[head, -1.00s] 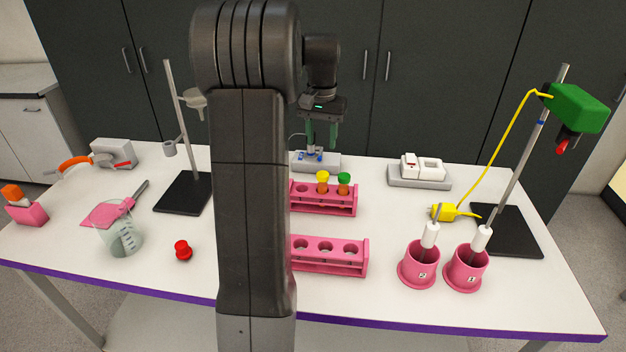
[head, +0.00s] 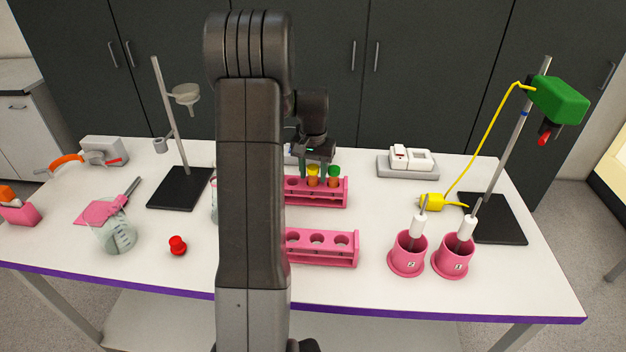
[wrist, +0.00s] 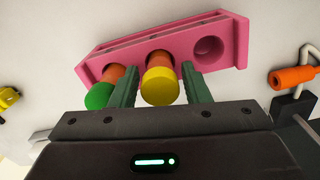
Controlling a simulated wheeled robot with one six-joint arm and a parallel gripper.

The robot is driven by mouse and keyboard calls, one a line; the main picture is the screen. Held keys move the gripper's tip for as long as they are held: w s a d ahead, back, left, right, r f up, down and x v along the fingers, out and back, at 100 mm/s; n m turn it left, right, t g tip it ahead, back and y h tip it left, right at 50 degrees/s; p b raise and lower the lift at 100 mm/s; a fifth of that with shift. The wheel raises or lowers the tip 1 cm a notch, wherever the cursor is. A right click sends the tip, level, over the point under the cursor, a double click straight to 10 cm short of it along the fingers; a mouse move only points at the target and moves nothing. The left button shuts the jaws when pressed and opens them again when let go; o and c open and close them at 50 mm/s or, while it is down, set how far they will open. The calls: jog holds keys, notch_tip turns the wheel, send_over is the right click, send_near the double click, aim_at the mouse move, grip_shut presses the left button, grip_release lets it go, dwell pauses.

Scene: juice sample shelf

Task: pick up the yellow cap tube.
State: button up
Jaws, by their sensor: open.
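The yellow cap tube (head: 313,172) stands upright in the back pink rack (head: 326,199), next to the green cap tube (head: 334,173). In the wrist view, the yellow cap (wrist: 159,86) lies between the two green fingers of my gripper (wrist: 160,88). The fingers are open, one on each side, with the left finger between the yellow cap and the green cap (wrist: 100,96). Gaps show between the fingers and the yellow cap. In the head view my gripper (head: 314,160) is over the back rack, partly covering it. My arm hides the rack's left end.
A second pink rack (head: 322,258) stands in front with empty holes showing. Two pink cups (head: 407,262) with white-handled tools stand to the right. A red cap (head: 178,245) and a beaker (head: 115,234) are at the left. Two stands (head: 178,190) flank the racks.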

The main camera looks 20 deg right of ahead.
jog(key=shift+f, duration=0.1)
jog(key=shift+c, duration=0.4)
jog(key=c, duration=0.7)
